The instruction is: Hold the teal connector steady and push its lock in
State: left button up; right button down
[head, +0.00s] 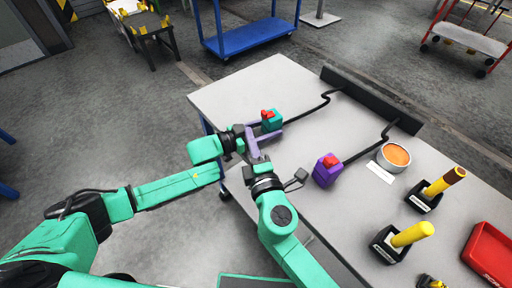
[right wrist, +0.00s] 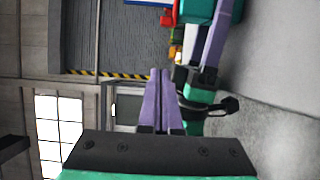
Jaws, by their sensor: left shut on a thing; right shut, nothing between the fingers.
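The teal connector (head: 272,123) stands near the table's left edge, with a black cable running from it to the dark rail. Its red lock (head: 267,114) shows on top; how deep it sits I cannot tell. My left gripper (head: 273,132) is shut on the teal connector, its purple fingers partly covering the near side. In the right wrist view the connector (right wrist: 198,11) is at the top, cut by the frame. My right gripper (head: 257,157) is shut and empty, nearer than the connector and apart from it; its fingers (right wrist: 160,75) lie together in the right wrist view.
A purple connector (head: 326,174) with a red top stands to the right, cabled to the dark rail (head: 372,100). Further right are a round tin (head: 394,157), two yellow-handled tools in black holders (head: 424,201) and a red tray (head: 490,252). The table's far left (head: 240,95) is clear.

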aim_at(268, 115)
jog(key=x, duration=0.4)
jog(key=shift+w+d, duration=0.4)
jog(key=shift+d, duration=0.2)
jog(key=shift+w+d, duration=0.35)
jog(key=shift+d, duration=0.3)
jog(key=shift+w+d, duration=0.25)
jog(key=shift+d, duration=0.25)
jog(key=shift+w+d, duration=0.75)
jog(key=shift+d, duration=0.4)
